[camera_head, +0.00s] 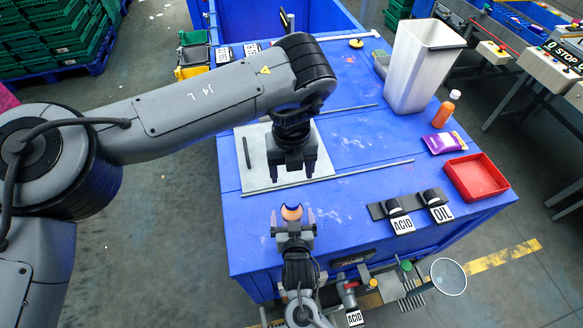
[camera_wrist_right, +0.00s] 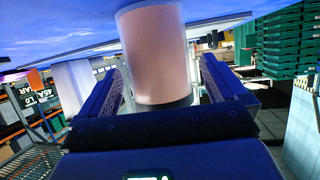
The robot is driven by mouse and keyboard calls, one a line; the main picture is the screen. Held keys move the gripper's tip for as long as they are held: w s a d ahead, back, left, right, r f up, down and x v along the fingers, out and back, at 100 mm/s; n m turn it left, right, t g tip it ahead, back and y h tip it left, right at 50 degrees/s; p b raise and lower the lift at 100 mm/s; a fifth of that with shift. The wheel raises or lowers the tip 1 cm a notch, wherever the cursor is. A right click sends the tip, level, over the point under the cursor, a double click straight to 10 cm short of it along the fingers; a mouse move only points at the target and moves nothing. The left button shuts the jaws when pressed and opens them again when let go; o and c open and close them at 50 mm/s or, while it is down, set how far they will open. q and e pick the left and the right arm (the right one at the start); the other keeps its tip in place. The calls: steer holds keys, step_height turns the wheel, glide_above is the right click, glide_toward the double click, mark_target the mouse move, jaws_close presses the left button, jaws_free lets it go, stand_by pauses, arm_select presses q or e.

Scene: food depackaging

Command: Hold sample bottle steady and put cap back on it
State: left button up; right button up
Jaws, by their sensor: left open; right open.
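The sample bottle (camera_head: 291,211) shows in the head view as a small round orange and dark-blue top near the table's front edge. In the right wrist view its pale pinkish body (camera_wrist_right: 155,50) fills the space between the fingers. My right gripper (camera_head: 292,217) is open around the bottle, with gaps beside it in the wrist view. My left gripper (camera_head: 294,175) points down over the grey mat (camera_head: 262,178), behind the bottle. It is open, and I see nothing between its fingers. I cannot make out a separate cap.
Thin rods lie on the blue table (camera_head: 345,200), one dark rod (camera_head: 247,153) on the mat. A white bin (camera_head: 420,68), orange bottle (camera_head: 446,110), purple packet (camera_head: 444,143) and red tray (camera_head: 475,178) stand at right. ACID (camera_head: 402,224) and OIL (camera_head: 441,213) labels sit near the front right.

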steer(key=v, duration=0.7)
steer(key=shift+s+r, duration=0.1)
steer(key=shift+s, duration=0.3)
